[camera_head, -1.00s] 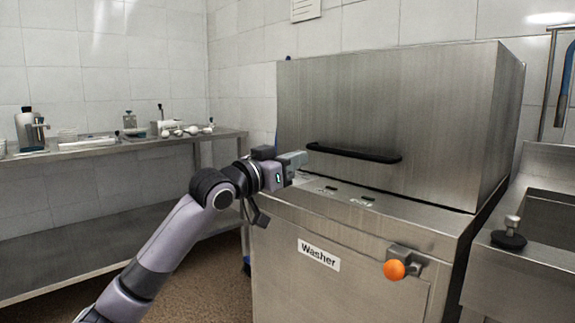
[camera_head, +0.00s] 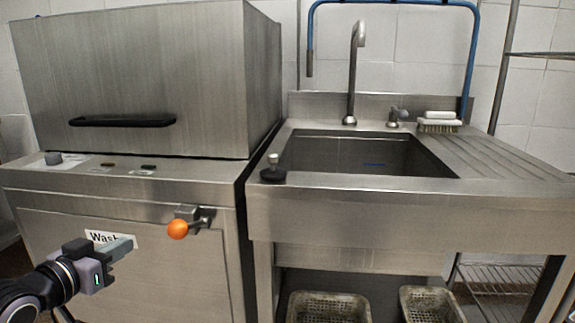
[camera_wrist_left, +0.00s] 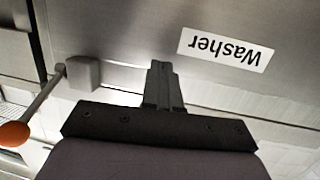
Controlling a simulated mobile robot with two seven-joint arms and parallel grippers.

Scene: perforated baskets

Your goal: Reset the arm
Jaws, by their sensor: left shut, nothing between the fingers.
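My left gripper (camera_head: 122,246) is shut and empty at the lower left of the head view, in front of the washer's front panel. Its closed fingers (camera_wrist_left: 160,84) show in the left wrist view, with the upside-down "Washer" label (camera_wrist_left: 226,50) beyond them to the right. The fingers partly cover that label (camera_head: 104,237) in the head view. My right arm and gripper are out of view.
The steel washer (camera_head: 60,220) has a shut hood (camera_head: 140,70) with a black handle (camera_head: 122,121). An orange knob (camera_head: 178,229) sticks out right of my gripper. A sink (camera_head: 365,155) stands to the right, with perforated baskets (camera_head: 328,308) below it.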

